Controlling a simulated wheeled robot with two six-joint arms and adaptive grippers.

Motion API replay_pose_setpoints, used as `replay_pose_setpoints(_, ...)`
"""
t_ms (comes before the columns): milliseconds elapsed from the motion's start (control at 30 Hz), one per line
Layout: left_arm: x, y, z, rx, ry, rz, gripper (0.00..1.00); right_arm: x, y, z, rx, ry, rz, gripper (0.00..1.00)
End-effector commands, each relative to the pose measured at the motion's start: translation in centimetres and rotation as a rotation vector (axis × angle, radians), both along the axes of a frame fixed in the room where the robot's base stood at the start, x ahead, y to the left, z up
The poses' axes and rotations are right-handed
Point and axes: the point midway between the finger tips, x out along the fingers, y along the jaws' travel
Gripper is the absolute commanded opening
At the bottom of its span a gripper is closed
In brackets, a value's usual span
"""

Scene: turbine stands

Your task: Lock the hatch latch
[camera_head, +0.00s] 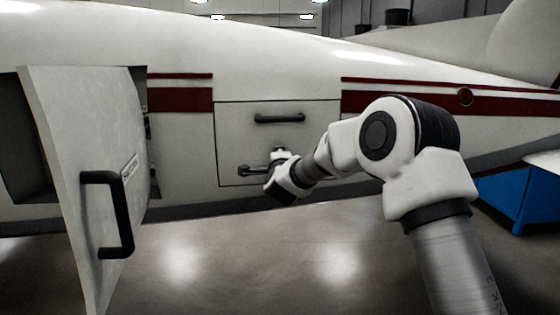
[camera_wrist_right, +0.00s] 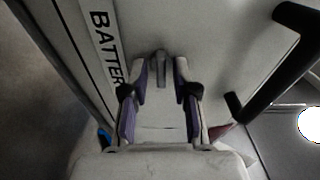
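The closed hatch (camera_head: 235,140) is a pale panel in the aircraft's side, with a black bar handle (camera_head: 280,118) near its top. My right gripper (camera_head: 272,165) is at the hatch's lower part, and its wrist hides much of that area. In the right wrist view, the open gripper (camera_wrist_right: 160,85) has its two purple-padded fingers on either side of a small grey latch tab (camera_wrist_right: 161,68). The tab stands between the fingertips, with a visible gap on both sides. A label reading "BATTER" (camera_wrist_right: 105,45) lies beside it. My left gripper is not in view.
An open door (camera_head: 75,120) with a black handle (camera_head: 122,215) swings out at the left, beside a dark opening (camera_head: 28,140). A blue cart or box (camera_head: 515,195) stands at the far right. The floor (camera_head: 240,260) below the hatch is clear.

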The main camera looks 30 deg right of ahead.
Motion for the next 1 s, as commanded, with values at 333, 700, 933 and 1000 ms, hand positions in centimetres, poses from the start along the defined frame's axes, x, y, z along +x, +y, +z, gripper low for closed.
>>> replay_pose_setpoints(333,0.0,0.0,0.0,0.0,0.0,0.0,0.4,0.0,0.0,0.1,-0.003,-0.002,0.0,0.48)
replay_pose_setpoints(700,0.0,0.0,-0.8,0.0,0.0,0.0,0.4,-0.9,0.6,-0.1,-0.004,-0.002,0.001,0.48)
replay_pose_setpoints(933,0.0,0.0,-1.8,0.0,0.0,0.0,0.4,-2.8,1.8,0.0,-0.005,-0.003,0.001,0.48)
replay_pose_setpoints(1000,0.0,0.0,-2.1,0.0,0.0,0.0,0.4,-3.3,2.1,-0.1,-0.005,-0.002,0.001,0.48)
